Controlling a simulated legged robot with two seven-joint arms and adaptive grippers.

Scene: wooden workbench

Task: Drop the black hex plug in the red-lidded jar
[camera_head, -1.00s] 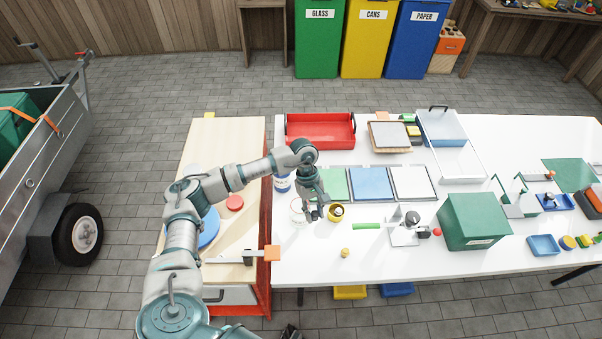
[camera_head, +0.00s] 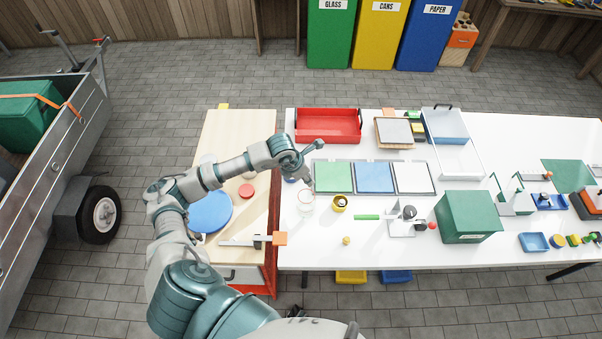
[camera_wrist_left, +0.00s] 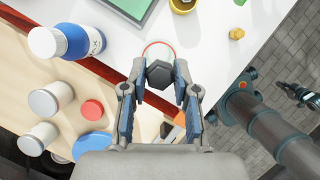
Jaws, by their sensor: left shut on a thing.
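My left gripper (camera_wrist_left: 160,72) is shut on the black hex plug (camera_wrist_left: 160,75), its six-sided face towards the wrist camera. In the head view the left gripper (camera_head: 308,181) is just behind the clear jar (camera_head: 306,203); the plug cannot be made out there. The jar stands on the white table, its round, red-edged mouth up. In the wrist view the jar's rim (camera_wrist_left: 157,43) shows beyond the plug, partly covered by it; the height between them is unclear. A dark gripper-like shape (camera_wrist_left: 298,94), perhaps my right gripper, shows at the wrist view's right edge.
A red disc (camera_head: 246,191) and blue plate (camera_head: 210,211) lie on the wooden bench. A yellow cup (camera_head: 340,204) stands right of the jar, a small yellow piece (camera_head: 346,241) in front. Green, blue and white panels (camera_head: 374,177) lie behind. A blue-and-white bottle (camera_wrist_left: 67,41) is near the table's left edge.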

